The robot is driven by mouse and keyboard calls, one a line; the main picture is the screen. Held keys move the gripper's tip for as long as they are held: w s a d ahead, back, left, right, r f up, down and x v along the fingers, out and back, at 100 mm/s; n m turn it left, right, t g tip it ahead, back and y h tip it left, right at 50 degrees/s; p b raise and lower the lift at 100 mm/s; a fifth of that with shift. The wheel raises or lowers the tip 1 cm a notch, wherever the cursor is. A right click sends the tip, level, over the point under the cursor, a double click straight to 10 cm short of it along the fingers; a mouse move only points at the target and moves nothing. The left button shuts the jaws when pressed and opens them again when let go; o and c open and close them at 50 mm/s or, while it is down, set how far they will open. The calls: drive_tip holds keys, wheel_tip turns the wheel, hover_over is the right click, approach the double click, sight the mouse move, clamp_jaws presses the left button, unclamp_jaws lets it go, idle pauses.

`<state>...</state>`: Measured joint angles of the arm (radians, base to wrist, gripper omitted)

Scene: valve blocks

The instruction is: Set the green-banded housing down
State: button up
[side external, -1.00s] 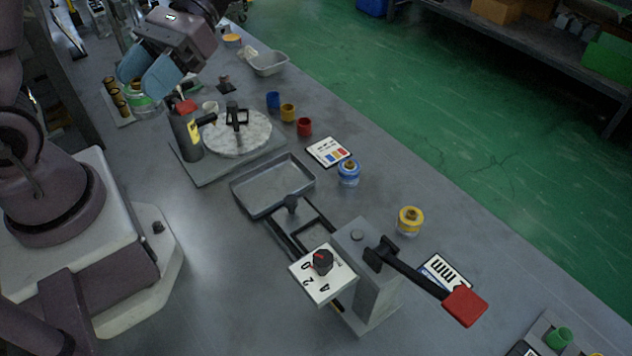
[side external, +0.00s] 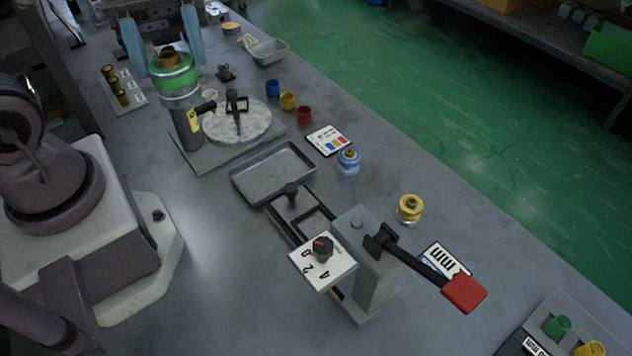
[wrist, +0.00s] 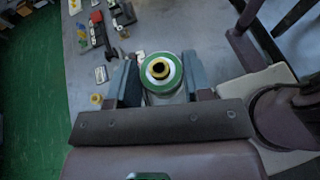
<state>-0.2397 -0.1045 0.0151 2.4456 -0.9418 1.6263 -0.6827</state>
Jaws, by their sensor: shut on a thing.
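The green-banded housing (side external: 174,72) is a clear and white cylinder with a green band and a brass-coloured top. My gripper (side external: 166,62) is shut on it, one blue-grey finger on each side. The housing looks upright, in front of or above the dark post (side external: 187,132) of the turntable fixture. Whether its base touches anything is hard to tell. In the wrist view the housing (wrist: 161,71) sits between the fingertips of my gripper (wrist: 162,82), its brass centre facing the camera.
The round pale turntable (side external: 250,128) stands beside the post. An empty grey tray (side external: 272,176) lies nearer. A blue-banded housing (side external: 348,161) and a yellow-banded housing (side external: 410,208) stand to the right. A red-ended lever (side external: 464,294) juts from the near fixture. Bare table lies left of the tray.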

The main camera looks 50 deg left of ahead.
wheel_tip(320, 180, down, 12)
drive_tip(key=f, duration=0.1)
hover_over(314, 222)
wheel_tip(314, 222, down, 12)
drive_tip(key=shift+f, duration=0.3)
drive_tip(key=shift+f, duration=0.35)
drive_tip(key=shift+f, duration=0.25)
drive_tip(key=o, duration=1.1)
